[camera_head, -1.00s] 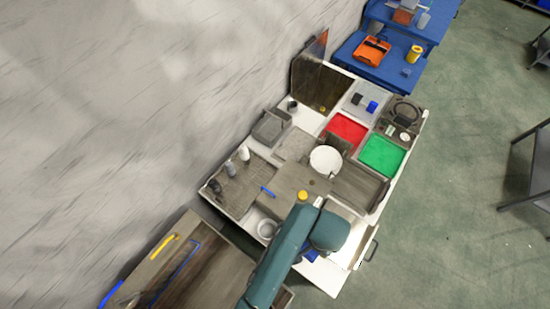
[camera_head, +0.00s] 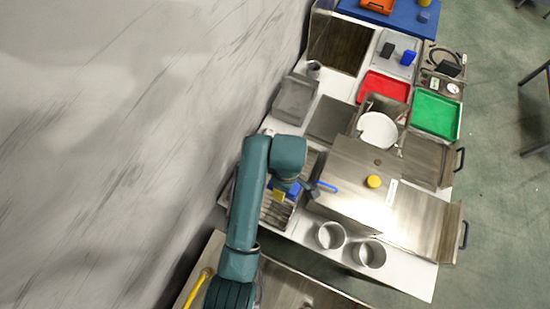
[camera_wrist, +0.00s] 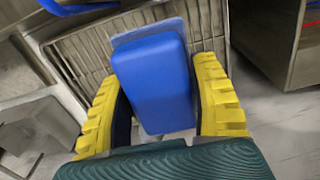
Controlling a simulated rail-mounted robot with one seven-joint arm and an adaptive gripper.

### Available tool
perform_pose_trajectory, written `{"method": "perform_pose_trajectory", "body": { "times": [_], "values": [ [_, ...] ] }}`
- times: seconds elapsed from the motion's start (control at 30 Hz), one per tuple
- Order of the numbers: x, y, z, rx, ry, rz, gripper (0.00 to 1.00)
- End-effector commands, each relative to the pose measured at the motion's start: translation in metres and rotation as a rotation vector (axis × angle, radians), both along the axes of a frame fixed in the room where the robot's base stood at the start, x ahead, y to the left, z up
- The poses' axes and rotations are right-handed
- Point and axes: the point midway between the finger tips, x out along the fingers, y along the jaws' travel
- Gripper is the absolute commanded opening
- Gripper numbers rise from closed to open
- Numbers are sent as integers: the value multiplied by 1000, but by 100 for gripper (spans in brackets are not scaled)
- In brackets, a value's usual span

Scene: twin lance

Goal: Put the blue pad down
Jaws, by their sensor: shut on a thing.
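My gripper (camera_wrist: 160,105) has yellow ribbed fingers, and they are shut on the blue pad (camera_wrist: 155,80). The pad is a rounded blue block with a lighter blue edge at its far end. Below it in the wrist view is a grey slatted rack (camera_wrist: 85,55); I cannot tell whether the pad touches it. In the head view my gripper (camera_head: 284,192) is over the rack (camera_head: 276,213), left of the steel box, and a bit of the blue pad (camera_head: 293,190) shows. My arm hides much of the rack.
A blue handle (camera_head: 326,186) sticks out close to the gripper from the steel box (camera_head: 345,190), which has a yellow knob (camera_head: 374,181). Two steel pots (camera_head: 330,235) (camera_head: 369,253) stand in front. Red (camera_head: 385,87) and green (camera_head: 436,114) trays lie further back. The wall (camera_head: 150,120) is at left.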

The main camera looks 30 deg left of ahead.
Motion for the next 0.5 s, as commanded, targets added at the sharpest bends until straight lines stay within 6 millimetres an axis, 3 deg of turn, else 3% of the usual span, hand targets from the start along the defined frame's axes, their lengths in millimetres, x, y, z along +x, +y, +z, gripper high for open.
{"method": "perform_pose_trajectory", "body": {
  "times": [0.23, 0.5],
  "values": [
    [-1, 1, -46, -1, 4, 29, 26],
    [0, 1, -84, -1, 2, 27, 26]
  ]
}}
